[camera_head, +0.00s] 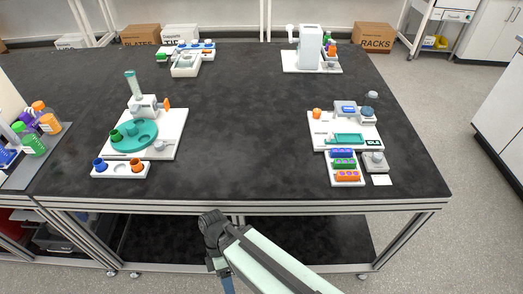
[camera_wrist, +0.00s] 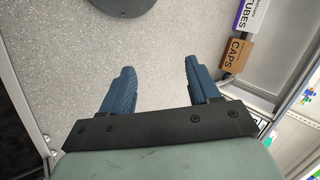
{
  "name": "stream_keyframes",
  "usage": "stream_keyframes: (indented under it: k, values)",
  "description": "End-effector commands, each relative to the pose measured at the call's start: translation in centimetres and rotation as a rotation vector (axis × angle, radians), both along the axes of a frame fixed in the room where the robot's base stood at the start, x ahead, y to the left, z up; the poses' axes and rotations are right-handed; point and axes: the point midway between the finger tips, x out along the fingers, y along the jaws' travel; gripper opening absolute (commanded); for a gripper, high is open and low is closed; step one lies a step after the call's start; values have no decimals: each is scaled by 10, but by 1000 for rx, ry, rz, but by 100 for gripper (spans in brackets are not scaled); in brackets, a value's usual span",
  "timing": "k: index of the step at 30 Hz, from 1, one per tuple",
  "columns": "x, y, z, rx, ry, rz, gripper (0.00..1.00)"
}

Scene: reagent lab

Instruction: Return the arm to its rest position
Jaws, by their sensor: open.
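My arm reaches in from the bottom of the head view, in front of the dark bench's near edge. My gripper (camera_head: 227,284) hangs down there, low in the picture and cut off by the bottom edge. In the wrist view my gripper (camera_wrist: 157,82) shows two blue fingers spread wide apart, with only the pale speckled floor (camera_wrist: 150,50) between them. It is open, holds nothing and touches nothing that I can see.
The dark bench (camera_head: 240,130) has a clear middle. A white station with a green disc (camera_head: 134,135) stands left, and a board with coloured racks (camera_head: 345,164) stands right. A bottle shelf (camera_head: 35,165) is at the far left. A CAPS box (camera_wrist: 236,53) shows in the wrist view.

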Motion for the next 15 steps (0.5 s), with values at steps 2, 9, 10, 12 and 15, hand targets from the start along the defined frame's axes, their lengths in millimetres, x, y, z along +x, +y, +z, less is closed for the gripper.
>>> stream_keyframes:
  k: [2, 9, 10, 12, 15]
  values:
    - [6, -22, -16, -63, -25, -8, 61]
    - [24, -107, -64, -299, -128, -5, 61]
    - [25, -117, -69, -325, -139, -2, 61]
    - [28, -137, -77, -378, -160, 8, 61]
    - [30, -159, -86, -436, -184, 20, 61]
